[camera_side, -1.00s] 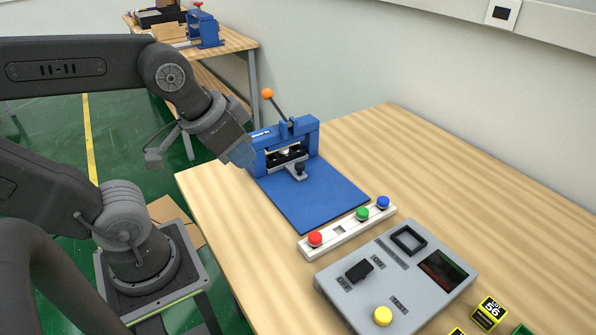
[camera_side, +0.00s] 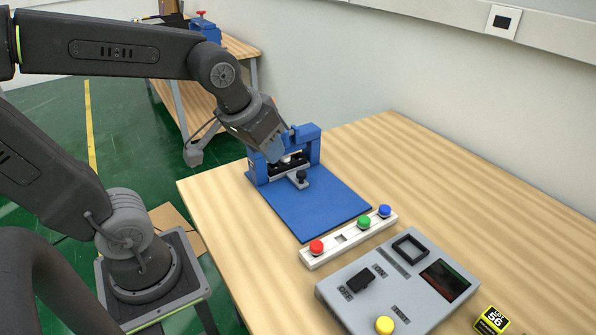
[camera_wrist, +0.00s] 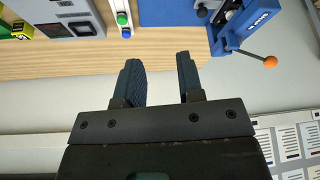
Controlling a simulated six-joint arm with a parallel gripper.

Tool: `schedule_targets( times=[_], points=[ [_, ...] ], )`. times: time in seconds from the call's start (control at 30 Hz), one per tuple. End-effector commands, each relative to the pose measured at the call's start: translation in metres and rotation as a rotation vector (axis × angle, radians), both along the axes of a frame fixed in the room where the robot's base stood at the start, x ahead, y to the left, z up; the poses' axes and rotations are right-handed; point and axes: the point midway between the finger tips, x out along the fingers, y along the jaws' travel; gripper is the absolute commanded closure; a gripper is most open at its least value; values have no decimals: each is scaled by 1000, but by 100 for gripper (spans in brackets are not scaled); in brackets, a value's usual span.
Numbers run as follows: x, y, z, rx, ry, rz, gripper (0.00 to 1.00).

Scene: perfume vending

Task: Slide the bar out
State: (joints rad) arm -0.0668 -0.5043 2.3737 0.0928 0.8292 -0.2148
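The blue press (camera_side: 314,148) stands at the back of its blue base plate (camera_side: 318,212) on the wooden table. A grey bar (camera_side: 291,184) with a black knob (camera_side: 301,176) sticks out of the front of the press, low over the plate. My gripper (camera_side: 273,150) is in front of the upper left of the press in the side view and hides part of it and its lever. In the wrist view my gripper (camera_wrist: 162,75) has its fingers apart with nothing between them. The press (camera_wrist: 232,32), black knob (camera_wrist: 202,12) and orange-tipped lever (camera_wrist: 269,62) lie to their upper right.
A white strip (camera_side: 340,239) with red, green and blue buttons lies in front of the plate. A grey control box (camera_side: 410,285) with a yellow button is nearer the front. A yellow-and-black block (camera_side: 491,320) is at the lower right. The table's right side is clear.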

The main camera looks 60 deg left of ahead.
Motion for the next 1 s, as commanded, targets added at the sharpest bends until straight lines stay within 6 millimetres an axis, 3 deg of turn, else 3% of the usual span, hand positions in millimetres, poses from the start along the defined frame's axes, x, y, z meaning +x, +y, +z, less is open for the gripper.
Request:
schedule_targets(
  times=[0.03,0.2,0.4,0.77,1.0],
  points=[
    [18,11,-7,-2,20,67,61],
    [71,49,-32,-9,44,284,44],
    [114,87,-69,-18,54,473,44],
    [134,107,-100,-24,54,556,44],
    [145,119,-143,-24,59,554,44]
  ],
)
